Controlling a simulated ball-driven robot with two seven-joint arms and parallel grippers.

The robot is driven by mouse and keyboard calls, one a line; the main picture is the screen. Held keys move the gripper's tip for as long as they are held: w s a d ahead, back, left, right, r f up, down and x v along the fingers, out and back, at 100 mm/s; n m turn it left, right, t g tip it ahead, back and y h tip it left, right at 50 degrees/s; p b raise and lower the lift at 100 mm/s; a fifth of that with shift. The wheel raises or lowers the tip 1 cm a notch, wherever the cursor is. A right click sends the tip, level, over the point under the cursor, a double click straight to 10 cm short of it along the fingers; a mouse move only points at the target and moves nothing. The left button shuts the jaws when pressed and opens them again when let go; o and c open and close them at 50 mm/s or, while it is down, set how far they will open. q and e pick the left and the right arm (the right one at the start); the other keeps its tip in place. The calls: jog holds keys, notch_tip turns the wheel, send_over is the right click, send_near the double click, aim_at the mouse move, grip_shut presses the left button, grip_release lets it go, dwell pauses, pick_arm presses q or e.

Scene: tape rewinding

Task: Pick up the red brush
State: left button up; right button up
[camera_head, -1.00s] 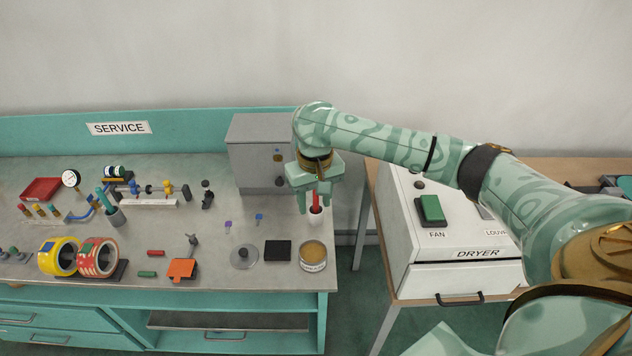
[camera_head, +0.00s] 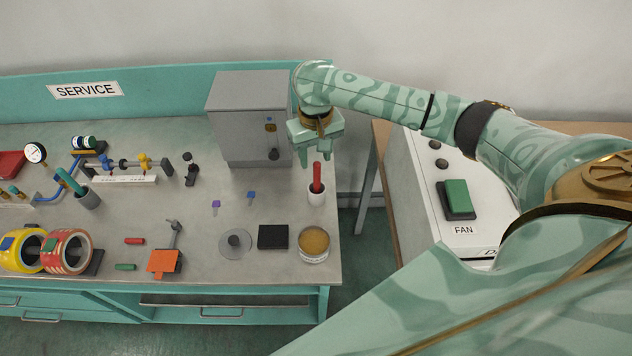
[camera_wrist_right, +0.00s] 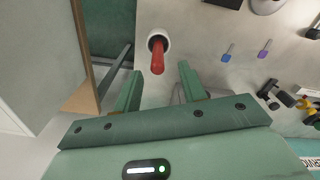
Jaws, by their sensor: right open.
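The red brush (camera_head: 317,178) stands upright in a small white cup (camera_head: 316,195) near the right edge of the workbench. My right gripper (camera_head: 317,160) is open and empty, and in the head view it appears just above and behind the brush. In the right wrist view the red brush (camera_wrist_right: 157,58) points toward the camera out of the white cup (camera_wrist_right: 158,38). There it lies beyond the tips of the two open fingers (camera_wrist_right: 160,85), between their lines and apart from both. My left gripper is in neither view.
A grey cabinet (camera_head: 248,130) stands behind and left of the cup. A round tin (camera_head: 313,243) and a black pad (camera_head: 273,237) are in front. Several tools and tape rolls fill the bench's left part.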

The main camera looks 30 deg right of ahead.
aim_at(317, 173)
jog(key=shift+f, duration=0.9)
jog(key=shift+f+b, duration=0.35)
jog(key=shift+f, duration=0.05)
jog(key=f+b, duration=0.1)
jog(key=f, duration=0.1)
jog(key=f+b, duration=0.2)
jog(key=f, duration=0.1)
jog(key=shift+d, duration=0.2)
jog(key=shift+r, duration=0.2)
jog(key=shift+c, duration=0.5)
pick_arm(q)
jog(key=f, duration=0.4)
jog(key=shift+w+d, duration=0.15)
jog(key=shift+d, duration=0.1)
pick_arm(e)
grip_shut()
